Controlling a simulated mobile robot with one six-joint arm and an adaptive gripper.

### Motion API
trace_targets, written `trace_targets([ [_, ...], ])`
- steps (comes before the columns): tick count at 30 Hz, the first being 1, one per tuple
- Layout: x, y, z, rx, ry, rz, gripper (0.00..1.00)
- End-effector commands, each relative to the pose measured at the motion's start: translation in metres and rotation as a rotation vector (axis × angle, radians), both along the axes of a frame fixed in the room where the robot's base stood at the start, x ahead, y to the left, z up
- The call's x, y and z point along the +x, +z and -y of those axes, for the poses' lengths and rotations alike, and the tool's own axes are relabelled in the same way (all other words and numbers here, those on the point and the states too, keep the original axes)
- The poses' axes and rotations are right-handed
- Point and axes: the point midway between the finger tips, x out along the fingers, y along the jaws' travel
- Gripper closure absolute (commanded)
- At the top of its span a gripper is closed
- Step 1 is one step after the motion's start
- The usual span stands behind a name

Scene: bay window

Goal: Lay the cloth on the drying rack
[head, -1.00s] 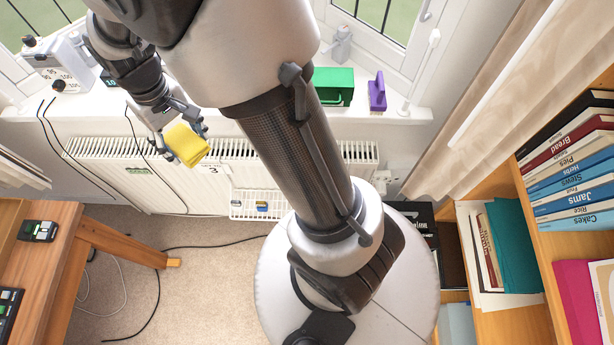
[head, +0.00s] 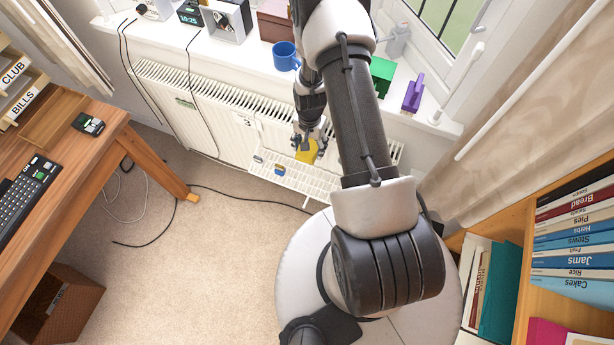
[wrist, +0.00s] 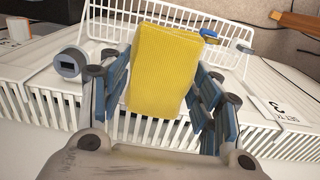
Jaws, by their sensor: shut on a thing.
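The yellow cloth (head: 307,151) is in my gripper (head: 308,140), seen in the head view just over the white drying rack (head: 310,182) that hangs on the radiator's front. In the wrist view the cloth (wrist: 162,68) looks like a folded pad between the blue-grey fingers of my gripper (wrist: 158,95), which is shut on it. The rack's wire grid (wrist: 115,22) shows behind the cloth. I cannot tell whether the cloth touches the rack. Part of the rack is hidden by the cloth and my arm.
The white radiator (head: 215,105) runs below the windowsill, which holds a blue mug (head: 285,56), a green box (head: 382,74) and a purple object (head: 413,93). A wooden desk (head: 90,165) stands left. Cables cross the carpet.

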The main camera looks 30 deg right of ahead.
Motion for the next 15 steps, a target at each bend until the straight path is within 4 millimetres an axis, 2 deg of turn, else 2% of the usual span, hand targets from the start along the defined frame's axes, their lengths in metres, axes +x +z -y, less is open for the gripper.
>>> trace_targets([
  [1, -0.002, -0.02, -0.001, 0.001, 0.001, -0.003, 0.65],
  [15, -0.001, -0.147, -0.001, 0.001, 0.003, -0.002, 0.65],
])
